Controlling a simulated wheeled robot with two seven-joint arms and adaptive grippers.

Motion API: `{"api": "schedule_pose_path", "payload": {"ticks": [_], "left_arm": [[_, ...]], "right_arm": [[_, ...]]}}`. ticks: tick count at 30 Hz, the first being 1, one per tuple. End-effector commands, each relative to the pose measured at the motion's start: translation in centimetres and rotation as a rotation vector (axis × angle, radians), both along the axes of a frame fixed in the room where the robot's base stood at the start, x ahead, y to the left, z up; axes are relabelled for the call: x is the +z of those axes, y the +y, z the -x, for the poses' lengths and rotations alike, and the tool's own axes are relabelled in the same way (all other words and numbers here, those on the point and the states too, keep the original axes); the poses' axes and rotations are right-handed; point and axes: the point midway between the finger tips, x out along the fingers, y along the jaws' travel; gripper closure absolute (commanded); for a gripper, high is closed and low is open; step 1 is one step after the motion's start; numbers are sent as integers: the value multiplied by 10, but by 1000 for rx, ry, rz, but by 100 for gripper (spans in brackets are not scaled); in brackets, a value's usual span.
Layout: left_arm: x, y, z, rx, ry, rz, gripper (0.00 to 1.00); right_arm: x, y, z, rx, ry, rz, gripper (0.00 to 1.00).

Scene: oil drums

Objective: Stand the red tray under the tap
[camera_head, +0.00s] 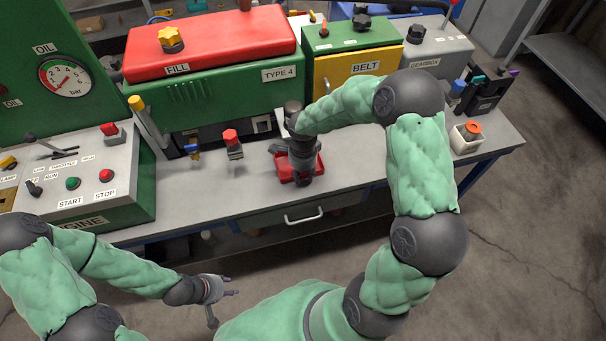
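The red tray (284,168) lies on the grey bench top, in front of the right end of the green machine marked TYPE 4. My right gripper (304,176) points down at the tray and covers part of it. Its fingers are too dark and small to tell whether they grip the tray. Two small fittings hang at the machine's lower front: one with a red top (232,144) and one blue and yellow (192,149). I cannot tell for sure which is the tap. Both are left of the tray. My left gripper (223,306) is open and empty, low in front of the bench.
The ENGINE control box (105,182) stands on the bench at the left. A white box with an orange-topped item (466,138) stands at the right. The bench top (215,190) left of the tray is clear. A drawer handle (303,217) sticks out below the bench's front edge.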

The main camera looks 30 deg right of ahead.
Motion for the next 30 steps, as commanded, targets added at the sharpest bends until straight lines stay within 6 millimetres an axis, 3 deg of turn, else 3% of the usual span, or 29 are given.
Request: {"api": "schedule_pose_path", "payload": {"ticks": [16, 21, 30], "left_arm": [[0, 0, 0, 0, 0, 0, 60], [0, 0, 0, 0, 0, 0, 60], [0, 0, 0, 0, 0, 0, 60]], "right_arm": [[97, 0, -1, -1, -5, 1, 64], [110, 0, 0, 0, -1, -1, 64], [114, 0, 1, 0, -1, 0, 64]]}}
